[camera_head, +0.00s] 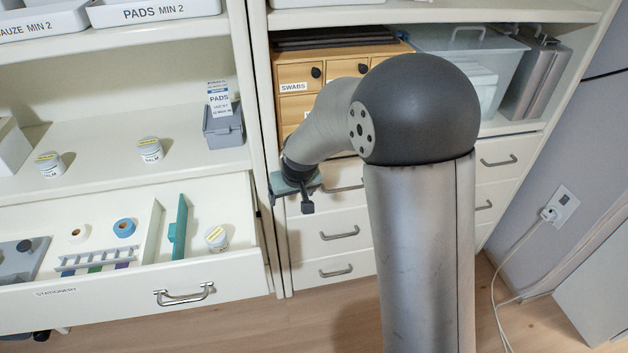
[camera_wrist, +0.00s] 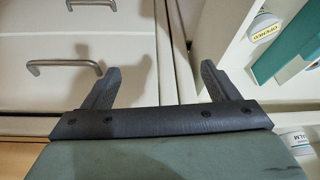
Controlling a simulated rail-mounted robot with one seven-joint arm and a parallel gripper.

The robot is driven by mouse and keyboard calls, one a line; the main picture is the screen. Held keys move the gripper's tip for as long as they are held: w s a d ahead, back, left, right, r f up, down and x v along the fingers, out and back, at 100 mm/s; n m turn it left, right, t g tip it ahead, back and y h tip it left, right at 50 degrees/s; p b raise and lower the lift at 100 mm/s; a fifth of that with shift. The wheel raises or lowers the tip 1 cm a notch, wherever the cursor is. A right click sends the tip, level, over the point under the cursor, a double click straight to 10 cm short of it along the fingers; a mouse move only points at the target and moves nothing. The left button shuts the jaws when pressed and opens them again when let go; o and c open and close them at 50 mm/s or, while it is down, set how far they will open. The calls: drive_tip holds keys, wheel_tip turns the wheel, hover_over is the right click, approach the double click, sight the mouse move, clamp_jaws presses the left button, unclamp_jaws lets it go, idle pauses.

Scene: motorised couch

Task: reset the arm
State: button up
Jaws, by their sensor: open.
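My arm reaches up on its column and bends over to the left in the head view. My gripper (camera_head: 290,201) hangs at its end, in front of the upright post between the two shelf units. In the wrist view my gripper (camera_wrist: 162,78) has its two dark fingers spread apart with nothing between them. Behind the fingers are the closed drawer fronts (camera_wrist: 105,20) on one side and the open drawer on the other. My arm hides part of the right unit.
The open stationery drawer (camera_head: 215,272) juts out left of my gripper, holding tape rolls, a teal item (camera_head: 179,232) and a jar (camera_head: 216,238). Closed drawers (camera_head: 338,232) lie right of it. A wooden swabs box (camera_head: 292,76) and a clear bin (camera_head: 465,50) stand on the right shelf.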

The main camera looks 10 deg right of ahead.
drive_tip(key=shift+m, duration=0.5)
drive_tip(key=shift+s+d+r+p, duration=0.3)
drive_tip(key=shift+d+p, duration=0.2)
drive_tip(key=shift+d, duration=0.35)
drive_tip(key=shift+s+d+r+p, duration=0.25)
drive_tip(key=shift+s+d+p, duration=0.2)
drive_tip(key=shift+d, duration=0.45)
drive_tip(key=shift+s+d+r+p, duration=0.3)
drive_tip(key=shift+d+p, duration=0.2)
drive_tip(key=shift+d, duration=0.35)
drive_tip(key=s+d+r+g+p, duration=0.1)
drive_tip(key=s+d+r+p, duration=0.1)
drive_tip(key=s+r, duration=0.3)
drive_tip(key=s+d+r+m+g+p, duration=0.1)
drive_tip(key=s+r, duration=0.4)
drive_tip(key=s, duration=0.8)
drive_tip(key=s+d+r+g+h+p, duration=0.1)
drive_tip(key=s+d+r+p, duration=0.2)
drive_tip(key=s, duration=0.6)
wheel_tip(320, 180, up, 2)
drive_tip(key=shift+s+r+g, duration=0.1)
drive_tip(key=shift+s+g, duration=0.25)
drive_tip(key=shift+g, duration=0.05)
drive_tip(key=shift+d, duration=0.1)
